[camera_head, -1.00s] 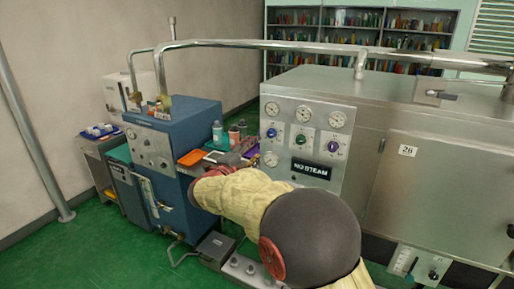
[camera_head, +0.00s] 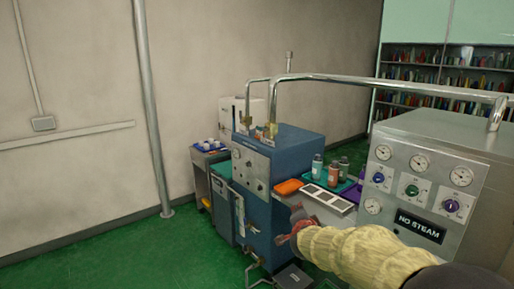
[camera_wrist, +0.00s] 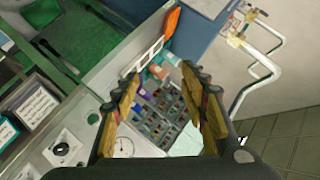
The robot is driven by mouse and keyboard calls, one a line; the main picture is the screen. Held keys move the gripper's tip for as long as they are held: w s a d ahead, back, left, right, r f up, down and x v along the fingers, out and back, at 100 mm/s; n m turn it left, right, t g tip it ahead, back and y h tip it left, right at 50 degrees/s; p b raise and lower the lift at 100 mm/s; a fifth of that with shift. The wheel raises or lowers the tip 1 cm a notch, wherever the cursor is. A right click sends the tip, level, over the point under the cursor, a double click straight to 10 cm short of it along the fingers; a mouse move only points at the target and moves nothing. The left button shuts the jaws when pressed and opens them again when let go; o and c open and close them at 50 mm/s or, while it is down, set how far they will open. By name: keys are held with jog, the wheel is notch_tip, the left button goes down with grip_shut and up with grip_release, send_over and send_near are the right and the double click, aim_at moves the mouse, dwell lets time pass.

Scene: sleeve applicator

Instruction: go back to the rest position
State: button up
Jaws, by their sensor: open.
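My gripper (camera_head: 297,226) is at the end of my yellow-sleeved arm, low in front of the shelf between the blue cabinet (camera_head: 278,168) and the steel steam machine (camera_head: 440,160). In the wrist view my gripper (camera_wrist: 163,92) shows its two fingers wide apart, with nothing held between them. Beyond the fingers lie bottles and a tray of small items (camera_wrist: 168,112). The fingertips are small and partly unclear in the head view.
The shelf holds an orange tray (camera_head: 288,187), a white slotted panel (camera_head: 328,197) and bottles (camera_head: 333,174). A metal pipe (camera_head: 390,82) runs overhead. A grey pole (camera_head: 152,110) stands at left. Green floor (camera_head: 120,255) is clear at left.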

jog(key=s+a+f+n+g+y, duration=0.1)
jog(key=s+a+n+g+y, duration=0.15)
jog(key=s, duration=0.55)
jog(key=s+a+f+n+g+y, duration=0.15)
jog(key=s+n, duration=0.25)
jog(key=s, duration=0.4)
jog(key=s+a+f+n+g+y, duration=0.1)
jog(key=s+a+n+g, duration=0.25)
jog(key=s, duration=0.55)
jog(key=s+d+r+n+h, duration=0.1)
jog(key=s+d, duration=0.4)
jog(key=s, duration=0.6)
jog(key=s+d+r+n+h, duration=0.1)
jog(key=s+d, duration=0.4)
jog(key=s, duration=0.6)
notch_tip(320, 180, up, 2)
jog(key=shift+r+n+h, duration=0.2)
jog(key=shift+n+h, duration=0.1)
jog(key=shift+n, duration=0.4)
